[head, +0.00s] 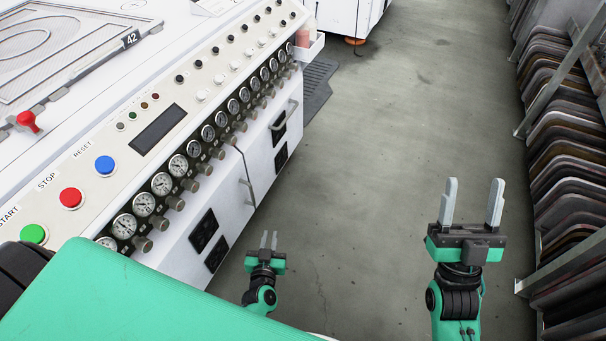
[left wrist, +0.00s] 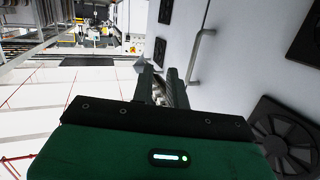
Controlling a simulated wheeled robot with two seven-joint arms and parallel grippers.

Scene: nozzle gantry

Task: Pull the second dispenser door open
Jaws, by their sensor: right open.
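The white machine's front has a nearer door panel (head: 222,205) with an upright bar handle (head: 248,192) and dark square vents. A farther panel (head: 262,150) has another bar handle (head: 284,116). Both look closed; I cannot tell which is the second dispenser door. My left gripper (head: 268,240) is right of the nearer panel, apart from it, its fingers slightly apart and empty. In the left wrist view, its fingers (left wrist: 167,88) point along the white front, beside a bar handle (left wrist: 201,58) and not touching it. My right gripper (head: 470,203) is open and empty over the floor.
Gauges and knobs line the machine's edge above the doors, with a red button (head: 71,197) and blue button (head: 105,165) on top. A rack of curved panels (head: 570,170) stands at the right. The floor aisle (head: 400,120) between is clear. A dark mat (head: 318,85) lies farther along.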

